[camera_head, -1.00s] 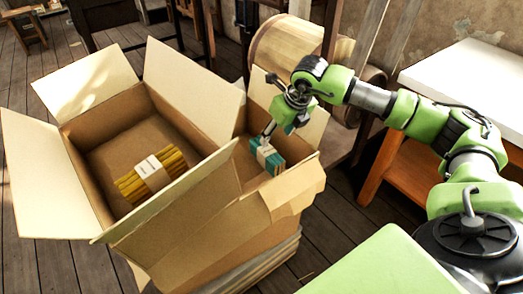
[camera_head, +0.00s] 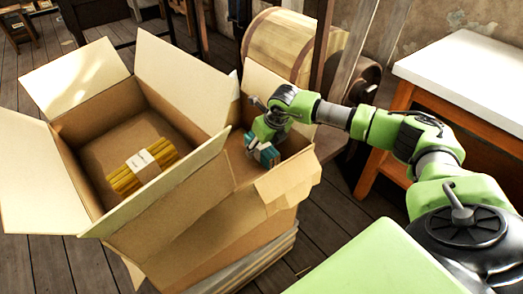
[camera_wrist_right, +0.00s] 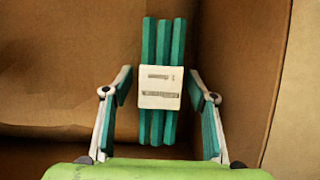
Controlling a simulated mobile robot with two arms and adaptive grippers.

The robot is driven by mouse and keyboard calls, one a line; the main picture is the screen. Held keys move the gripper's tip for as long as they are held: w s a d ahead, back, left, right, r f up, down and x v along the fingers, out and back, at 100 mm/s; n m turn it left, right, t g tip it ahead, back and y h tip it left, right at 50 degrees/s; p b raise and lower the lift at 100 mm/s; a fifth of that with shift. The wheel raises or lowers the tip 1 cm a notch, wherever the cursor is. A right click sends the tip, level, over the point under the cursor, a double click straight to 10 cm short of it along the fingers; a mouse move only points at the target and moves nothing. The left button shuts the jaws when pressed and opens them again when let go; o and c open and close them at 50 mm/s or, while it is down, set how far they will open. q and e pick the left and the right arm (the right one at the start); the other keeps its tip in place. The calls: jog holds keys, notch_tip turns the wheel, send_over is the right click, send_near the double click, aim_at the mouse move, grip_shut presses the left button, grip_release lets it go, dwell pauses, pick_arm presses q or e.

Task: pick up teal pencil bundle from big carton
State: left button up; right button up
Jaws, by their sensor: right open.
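The teal pencil bundle (camera_head: 268,155), with a white paper band, lies in the narrower carton space (camera_head: 243,178) on the right of the head view. My right gripper (camera_head: 259,143) is down inside the carton at the bundle, partly covering it. In the right wrist view the teal bundle (camera_wrist_right: 160,50) stands lengthwise in the middle. The open fingers of the right gripper (camera_wrist_right: 160,78) are on either side of it, with a gap on both sides. My left gripper is not in view.
The wider carton space (camera_head: 95,150) on the left holds a yellow pencil bundle (camera_head: 140,170). Raised carton flaps (camera_head: 185,80) stand around both. A wooden barrel (camera_head: 290,45) is behind, and a white-topped table (camera_head: 465,75) is at the right.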

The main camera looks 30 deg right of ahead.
jog(key=c, duration=1.3)
jog(key=shift+c, duration=0.2)
